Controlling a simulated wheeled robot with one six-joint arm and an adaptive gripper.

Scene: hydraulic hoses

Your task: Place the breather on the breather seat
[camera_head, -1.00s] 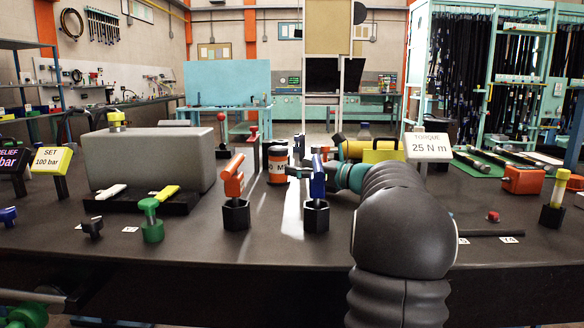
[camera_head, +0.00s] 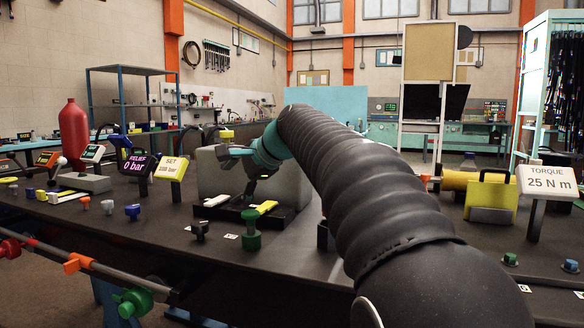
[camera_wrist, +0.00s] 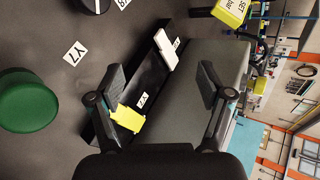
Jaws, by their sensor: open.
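I cannot tell for certain which part is the breather or its seat. A yellow-topped fitting (camera_head: 226,134) stands on the grey tank (camera_head: 222,178), which also shows in the wrist view (camera_wrist: 192,105). In front of the tank, a black tray holds a yellow piece (camera_head: 266,207) and a white piece (camera_head: 216,200). The wrist view shows the yellow piece (camera_wrist: 128,118) by one finger and the white piece (camera_wrist: 168,50) further along. My gripper (camera_head: 262,180) hangs in front of the tank, above the tray. Its fingers (camera_wrist: 162,72) are spread wide with nothing between them.
A green knob (camera_head: 251,230) stands on the bench close in front of the tray. The yellow SET sign (camera_head: 170,168) and RELIEF sign (camera_head: 134,166) stand to the left. A torque sign (camera_head: 546,181) stands at right. My arm hides part of the bench.

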